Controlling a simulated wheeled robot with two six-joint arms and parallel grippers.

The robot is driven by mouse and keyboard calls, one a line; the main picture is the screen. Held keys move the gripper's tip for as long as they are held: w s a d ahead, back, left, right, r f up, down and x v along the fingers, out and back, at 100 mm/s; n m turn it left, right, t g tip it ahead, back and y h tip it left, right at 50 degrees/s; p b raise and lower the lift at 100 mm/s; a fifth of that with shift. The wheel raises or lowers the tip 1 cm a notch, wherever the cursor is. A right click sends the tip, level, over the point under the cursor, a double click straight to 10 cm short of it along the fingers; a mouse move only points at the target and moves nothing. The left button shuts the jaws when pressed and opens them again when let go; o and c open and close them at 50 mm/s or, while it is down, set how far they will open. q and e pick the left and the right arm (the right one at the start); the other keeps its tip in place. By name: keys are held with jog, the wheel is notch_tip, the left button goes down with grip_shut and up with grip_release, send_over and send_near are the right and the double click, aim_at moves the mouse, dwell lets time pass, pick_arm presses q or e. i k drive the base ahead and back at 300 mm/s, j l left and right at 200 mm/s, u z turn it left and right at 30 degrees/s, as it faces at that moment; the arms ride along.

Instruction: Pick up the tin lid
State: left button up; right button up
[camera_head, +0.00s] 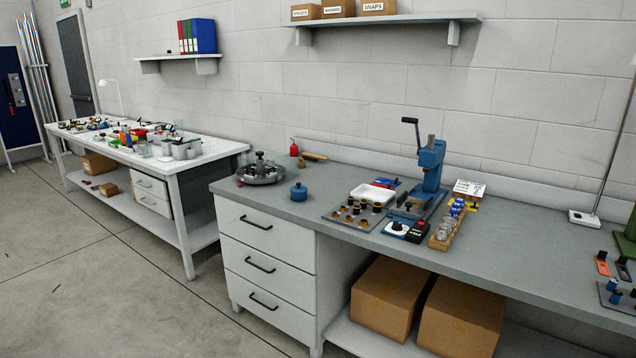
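A small round blue tin (299,193) stands on the grey workbench (270,209), near its front edge and left of the middle. A small knob shows on its top. The top looks like a lid sitting on the tin, but it is too small to tell where lid and body part. No other clear tin lid shows. Neither of my grippers is in view, and nothing touches the tin.
A dark round tray (262,177) with parts stands left of the tin. A parts board (340,216), white tray (371,194) and blue press (431,165) stand to the right. Bare benchtop surrounds the tin.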

aim_at(297, 188)
jog(key=i+l, duration=0.65)
jog(key=i+l+z, duration=0.1)
jog(key=i+l, duration=0.6)
jog(key=i+j, duration=0.05)
jog(key=i, duration=0.05)
